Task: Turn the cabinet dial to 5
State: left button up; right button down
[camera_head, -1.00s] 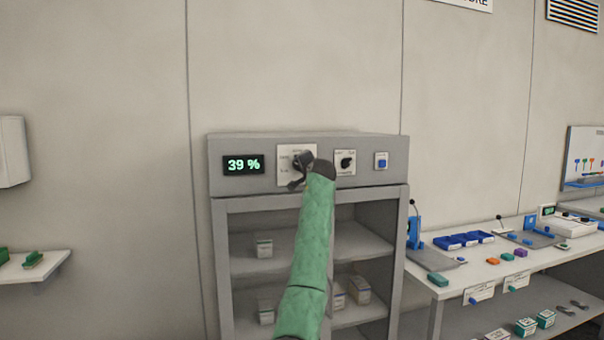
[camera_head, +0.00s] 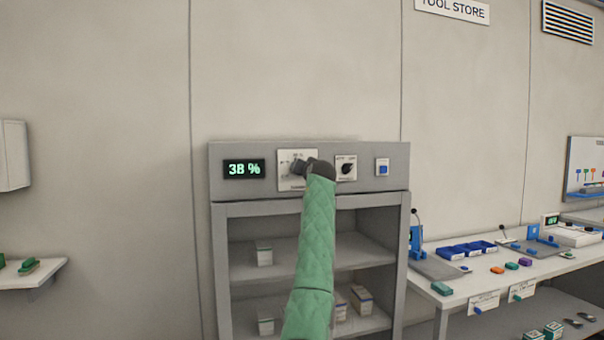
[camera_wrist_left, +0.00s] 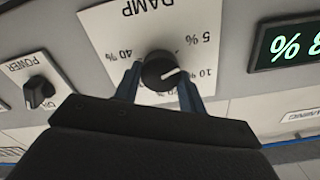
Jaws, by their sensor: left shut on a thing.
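The cabinet dial (camera_wrist_left: 158,72) is a round black knob with a white pointer line. It sits on a white plate (camera_wrist_left: 100,28), upside down in the left wrist view, with marks including 5 %, 10 % and 40 %. The pointer faces right, at about the 10 % mark. My left gripper (camera_wrist_left: 160,90) is shut on the dial, one finger on each side. In the head view my left gripper (camera_head: 302,168) covers most of the dial on the cabinet's top panel (camera_head: 222,189). My right gripper is in neither view.
A green display (camera_head: 244,169) left of the dial reads 38 %. A POWER knob (camera_head: 346,169) and a blue button (camera_head: 382,168) are to the right. Open shelves (camera_head: 350,249) with small boxes lie below. A bench (camera_head: 462,287) stands at the right.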

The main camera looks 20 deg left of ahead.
pick_arm(q)
jog(key=shift+f+n+b, duration=0.25)
jog(key=shift+n+b, duration=0.15)
jog(key=shift+n, duration=0.6)
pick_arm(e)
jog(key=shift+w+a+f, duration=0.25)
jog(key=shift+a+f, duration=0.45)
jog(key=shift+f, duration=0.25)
pick_arm(q)
jog(key=o, duration=1)
jog(key=shift+c, duration=0.2)
jog(key=shift+r, duration=0.15)
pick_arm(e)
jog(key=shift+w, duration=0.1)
pick_arm(q)
jog(key=b+v, duration=0.2)
jog(key=v, duration=0.5)
jog(key=shift+s+d, duration=0.25)
jog(key=shift+s, duration=0.05)
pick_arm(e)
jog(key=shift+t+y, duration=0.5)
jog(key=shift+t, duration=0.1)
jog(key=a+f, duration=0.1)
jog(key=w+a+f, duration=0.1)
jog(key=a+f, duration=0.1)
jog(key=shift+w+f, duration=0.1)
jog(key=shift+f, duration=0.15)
